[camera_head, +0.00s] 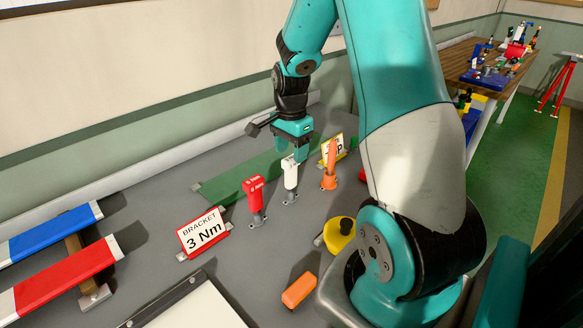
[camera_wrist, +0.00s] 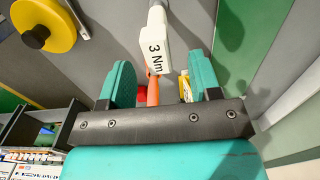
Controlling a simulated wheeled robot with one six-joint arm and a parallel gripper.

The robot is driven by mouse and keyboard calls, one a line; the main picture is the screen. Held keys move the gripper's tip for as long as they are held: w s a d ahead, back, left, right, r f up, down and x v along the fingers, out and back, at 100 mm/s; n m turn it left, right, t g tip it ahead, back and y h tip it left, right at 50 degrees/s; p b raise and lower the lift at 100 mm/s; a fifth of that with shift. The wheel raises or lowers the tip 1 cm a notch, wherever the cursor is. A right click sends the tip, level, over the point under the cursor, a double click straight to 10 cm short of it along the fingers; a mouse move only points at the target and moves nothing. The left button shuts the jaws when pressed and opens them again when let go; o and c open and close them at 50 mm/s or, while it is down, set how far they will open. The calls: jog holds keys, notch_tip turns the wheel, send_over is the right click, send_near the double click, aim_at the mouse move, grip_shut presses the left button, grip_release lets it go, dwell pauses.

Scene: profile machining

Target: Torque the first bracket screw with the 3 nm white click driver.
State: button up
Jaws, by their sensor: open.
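The white driver (camera_head: 290,172) stands upright in a holder on the grey bench. Its handle reads "3 Nm" in the wrist view (camera_wrist: 156,48). My gripper (camera_head: 294,152) is directly over it, fingers pointing down. In the wrist view my gripper (camera_wrist: 160,76) is open, with the handle's near end between the spread fingertips and a gap on both sides. A red driver (camera_head: 254,198) stands to its left and an orange driver (camera_head: 330,165) to its right. I cannot make out a bracket or its screw.
A red-framed sign (camera_head: 203,234) reads "BRACKET 3 Nm". A yellow round object (camera_head: 340,232) and an orange block (camera_head: 299,290) lie nearer me. Blue (camera_head: 50,232) and red (camera_head: 65,275) bars are at left. A green strip (camera_head: 235,182) lies behind the drivers.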

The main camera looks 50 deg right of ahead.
aim_at(291, 169)
jog(key=shift+s+a+f+p, duration=0.1)
jog(key=shift+f+p, duration=0.4)
jog(key=shift+f, duration=1.05)
jog(key=shift+a+f+p, duration=0.1)
jog(key=shift+f+p, duration=0.35)
jog(key=shift+f, duration=1.05)
jog(key=c, duration=1.1)
